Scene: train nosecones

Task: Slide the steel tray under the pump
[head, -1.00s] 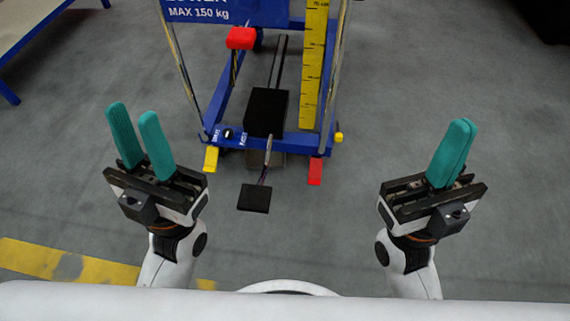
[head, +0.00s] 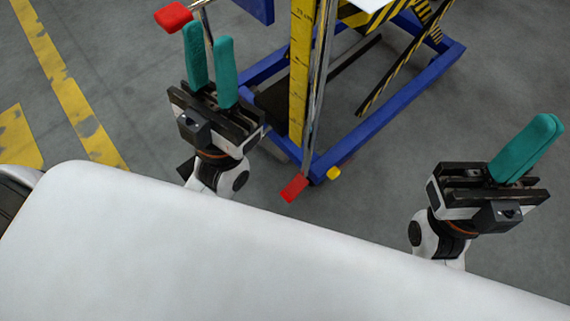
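No steel tray and no pump can be made out in the head view. My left gripper (head: 211,68) is raised in front of the blue lift frame (head: 375,130), with its two teal fingers apart and nothing between them. My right gripper (head: 533,148) is over the open floor at the right, with its teal fingers together and nothing visible in them. Whether the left fingers touch the frame's post cannot be told.
The lift frame carries a yellow height scale (head: 301,70), a red handle (head: 173,16), a red pedal (head: 294,188) and a yellow knob (head: 334,173). Black-and-yellow striped bars (head: 398,62) stand inside it. Grey floor (head: 500,70) is clear at the right. Yellow floor lines (head: 62,85) run at the left.

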